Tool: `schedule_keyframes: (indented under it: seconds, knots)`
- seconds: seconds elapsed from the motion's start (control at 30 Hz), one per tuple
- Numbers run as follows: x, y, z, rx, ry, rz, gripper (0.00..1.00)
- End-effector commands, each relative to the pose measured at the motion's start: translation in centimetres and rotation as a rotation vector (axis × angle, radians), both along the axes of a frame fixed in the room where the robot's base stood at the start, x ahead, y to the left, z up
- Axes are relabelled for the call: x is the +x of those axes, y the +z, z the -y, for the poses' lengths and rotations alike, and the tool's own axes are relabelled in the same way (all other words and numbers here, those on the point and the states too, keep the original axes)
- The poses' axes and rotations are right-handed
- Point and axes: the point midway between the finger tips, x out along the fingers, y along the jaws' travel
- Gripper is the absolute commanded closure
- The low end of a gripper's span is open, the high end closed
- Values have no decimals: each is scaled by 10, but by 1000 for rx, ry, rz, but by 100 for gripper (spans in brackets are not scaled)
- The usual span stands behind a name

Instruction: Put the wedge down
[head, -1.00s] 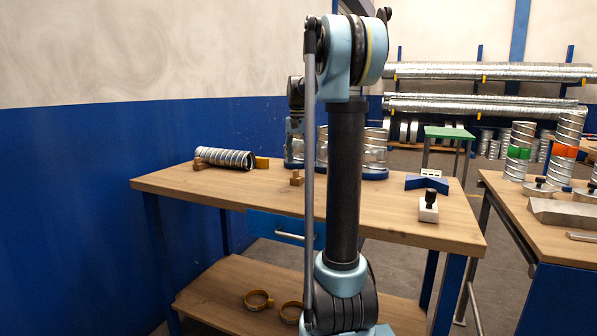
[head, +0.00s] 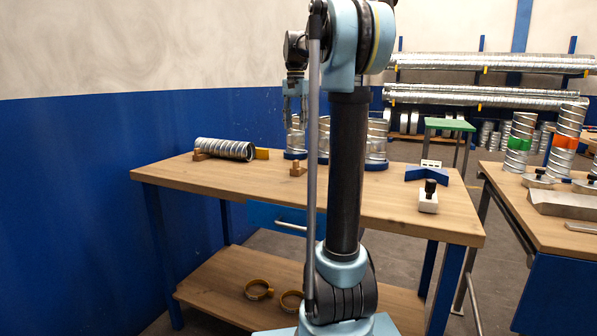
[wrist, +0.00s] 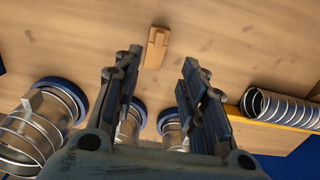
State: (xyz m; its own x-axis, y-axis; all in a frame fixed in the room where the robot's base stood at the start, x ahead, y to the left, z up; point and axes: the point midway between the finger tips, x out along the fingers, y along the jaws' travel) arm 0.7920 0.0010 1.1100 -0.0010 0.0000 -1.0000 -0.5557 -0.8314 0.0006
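The small brown wooden wedge (head: 297,170) lies on the workbench top, in front of the short duct pieces. It also shows in the wrist view (wrist: 156,48), at the top centre, with bare wood around it. My gripper (wrist: 160,65) is open, with nothing between its fingers. It is above the bench and apart from the wedge.
Short ducts (head: 377,140) stand in blue rings behind the wedge. A blue angled block (head: 427,174) and a white block with a black knob (head: 428,203) sit at right. The front middle is clear.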

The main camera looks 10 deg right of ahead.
Motion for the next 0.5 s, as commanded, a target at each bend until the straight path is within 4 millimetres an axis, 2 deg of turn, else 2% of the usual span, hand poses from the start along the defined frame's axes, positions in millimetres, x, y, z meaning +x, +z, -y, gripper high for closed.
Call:
schedule_keyframes:
  seconds: [0.3, 0.5]
  knots:
    - [0, -58, 0, 0, 0, 0, 62]
    - [0, -88, 0, 0, 0, 0, 62]
